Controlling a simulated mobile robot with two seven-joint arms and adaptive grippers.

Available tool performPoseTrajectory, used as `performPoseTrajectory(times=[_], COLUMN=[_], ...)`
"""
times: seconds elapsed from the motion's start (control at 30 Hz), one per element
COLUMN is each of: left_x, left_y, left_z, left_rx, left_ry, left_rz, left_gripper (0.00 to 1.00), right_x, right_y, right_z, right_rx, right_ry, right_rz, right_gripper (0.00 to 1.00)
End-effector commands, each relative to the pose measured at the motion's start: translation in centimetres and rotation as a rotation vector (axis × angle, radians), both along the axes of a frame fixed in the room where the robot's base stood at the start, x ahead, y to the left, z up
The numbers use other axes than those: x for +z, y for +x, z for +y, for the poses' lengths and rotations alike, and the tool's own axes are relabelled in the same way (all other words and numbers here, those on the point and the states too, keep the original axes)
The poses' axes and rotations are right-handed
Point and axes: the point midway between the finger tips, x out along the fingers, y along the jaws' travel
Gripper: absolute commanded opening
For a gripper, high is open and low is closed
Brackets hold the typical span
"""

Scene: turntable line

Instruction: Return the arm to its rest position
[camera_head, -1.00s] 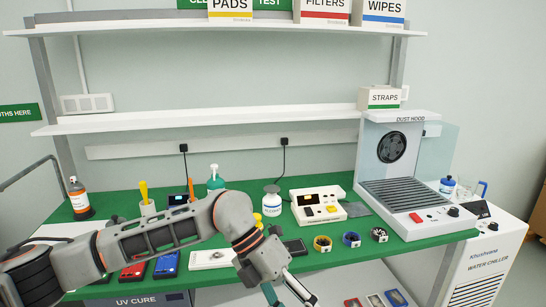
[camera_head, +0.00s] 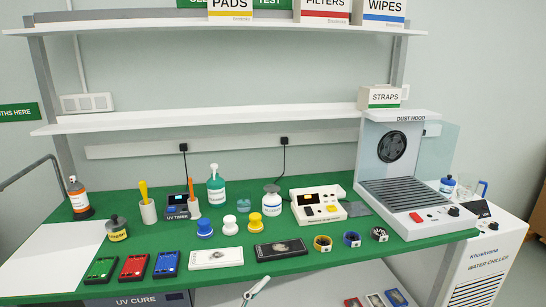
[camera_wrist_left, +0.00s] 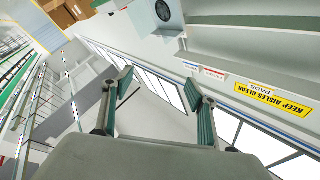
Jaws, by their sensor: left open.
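My left gripper (camera_wrist_left: 158,82) shows in the left wrist view. Its two green-padded fingers are spread apart, with nothing between them. In the head view the left arm is no longer over the bench. A small pale slanted piece (camera_head: 256,288) shows below the bench's front edge; I cannot tell what it is. My right gripper is in neither view.
The green bench (camera_head: 310,262) holds phones, coloured trays, bottles and wrist straps, all unobstructed in view. The dust hood (camera_head: 395,150) stands at the right, beside the water chiller (camera_head: 485,262). A yellow aisle sign (camera_wrist_left: 272,98) shows tilted in the wrist view.

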Motion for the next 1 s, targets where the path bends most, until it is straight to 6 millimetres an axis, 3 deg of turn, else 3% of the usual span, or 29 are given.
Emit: performPoseTrajectory(times=[0.03,0.17,0.3,0.4,0.5,0.7,1.0], left_x=[-3.0,-10.8,-18.7,-23.0,-26.0,-28.4,-28.5], left_y=[-0.3,-2.0,-6.3,-9.9,-13.1,-16.3,-16.4], left_z=[2.2,7.9,13.6,16.7,19.0,20.9,20.9], left_rx=[0.065,0.225,0.364,0.439,0.489,0.531,0.532], left_ry=[-0.012,-0.029,-0.025,-0.015,-0.006,0.003,0.005], left_rz=[0.103,0.364,0.623,0.776,0.89,0.991,0.995], left_gripper=[0.58,0.58,0.58,0.58,0.58,0.58,0.58], right_x=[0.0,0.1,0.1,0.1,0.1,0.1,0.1], right_y=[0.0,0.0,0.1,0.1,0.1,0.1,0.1], right_z=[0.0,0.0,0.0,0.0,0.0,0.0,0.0], right_rx=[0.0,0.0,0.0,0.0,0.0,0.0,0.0], right_ry=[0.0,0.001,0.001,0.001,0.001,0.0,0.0], right_rz=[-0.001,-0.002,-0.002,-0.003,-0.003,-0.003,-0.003], right_gripper=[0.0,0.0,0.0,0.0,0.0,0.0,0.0])
